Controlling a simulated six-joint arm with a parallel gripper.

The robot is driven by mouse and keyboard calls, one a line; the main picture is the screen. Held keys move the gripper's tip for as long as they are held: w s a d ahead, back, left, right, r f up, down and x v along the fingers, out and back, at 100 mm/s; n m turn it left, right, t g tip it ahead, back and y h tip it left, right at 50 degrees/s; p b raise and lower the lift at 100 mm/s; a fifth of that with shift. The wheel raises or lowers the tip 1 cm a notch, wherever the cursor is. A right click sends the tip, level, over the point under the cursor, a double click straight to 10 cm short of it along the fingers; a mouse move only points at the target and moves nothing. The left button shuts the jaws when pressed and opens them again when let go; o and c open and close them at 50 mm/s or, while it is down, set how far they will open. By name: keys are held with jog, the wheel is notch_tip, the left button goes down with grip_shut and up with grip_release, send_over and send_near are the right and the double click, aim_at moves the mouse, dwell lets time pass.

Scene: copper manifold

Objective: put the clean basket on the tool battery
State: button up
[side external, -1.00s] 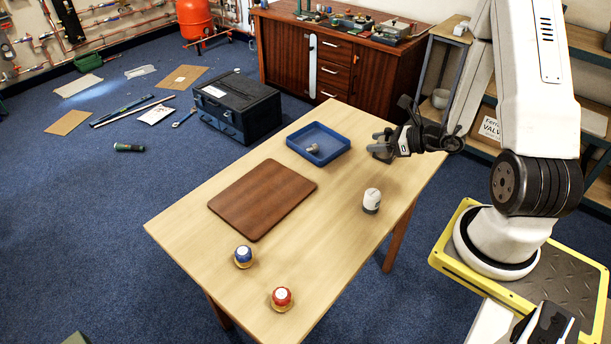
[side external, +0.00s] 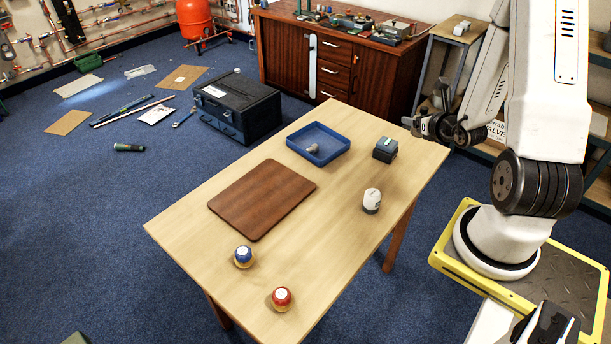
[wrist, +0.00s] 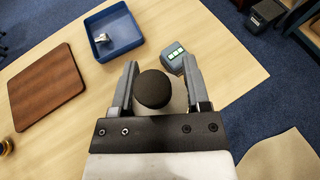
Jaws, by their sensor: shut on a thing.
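The tool battery (side external: 385,149), a dark block with a grey-blue top, sits on the table's right part, right of the blue tray. It also shows in the wrist view (wrist: 172,59), just beyond my right finger. My gripper (side external: 415,124) is off to the battery's right, raised near the table's right corner. In the wrist view, my gripper (wrist: 158,68) is shut on a dark round-ended thing (wrist: 153,88) with a paler body. I cannot tell whether it is the clean basket. A small grey metal piece (side external: 312,149) lies in the tray.
The blue tray (side external: 338,155) and brown board (side external: 262,200) lie on the table (side external: 320,240). A white cylinder with a dark base (side external: 371,199) stands in front of the battery. Blue-topped (side external: 243,256) and red-topped (side external: 281,297) pieces stand near the front. The table between is clear.

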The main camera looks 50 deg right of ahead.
jog(key=s+d+x, duration=0.1)
jog(key=x, duration=0.9)
send_over(385, 138)
jog(key=s+a, duration=0.1)
notch_tip(385, 138, down, 5)
jog(key=shift+r, duration=0.2)
jog(key=shift+w+d+f, duration=0.25)
jog(key=shift+w+f, duration=0.05)
jog(key=shift+f, duration=0.2)
jog(key=shift+w+d+f, duration=0.15)
jog(key=shift+w+f, duration=0.1)
jog(key=shift+f, duration=1.6)
jog(key=shift+f, duration=0.15)
